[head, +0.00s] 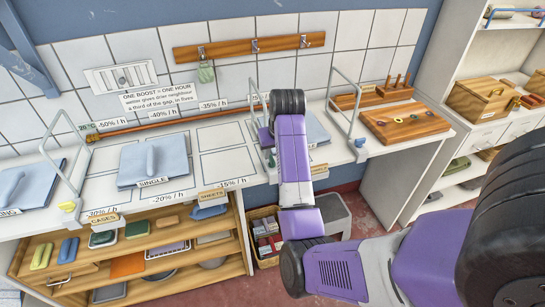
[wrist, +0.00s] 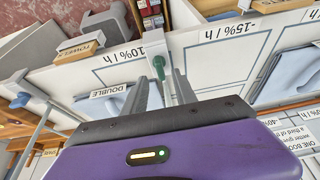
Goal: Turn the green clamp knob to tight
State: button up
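The green clamp knob (wrist: 158,66) is in the wrist view, at the front edge of the worktop beside a metal frame post. A small green part of it (head: 271,159) shows in the head view, just left of my forearm. My gripper (wrist: 161,82) points at the knob in the wrist view, its two grey fingers apart with a gap between them. The knob lies at or just beyond the fingertips, roughly in line with the gap. I cannot tell whether they touch it. My arm hides most of the gripper in the head view, and how tight the knob is does not show.
Similar frames stand to the left, with a yellow clamp (head: 67,206), and to the right, with a blue clamp (head: 361,143). Folded blue cloth (head: 153,163) lies on the worktop. A wooden block with rings (head: 400,121) sits at right. Shelves (head: 125,262) fill the space below.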

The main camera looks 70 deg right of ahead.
aim_at(272, 158)
jog(key=shift+x, duration=2.4)
grip_shut()
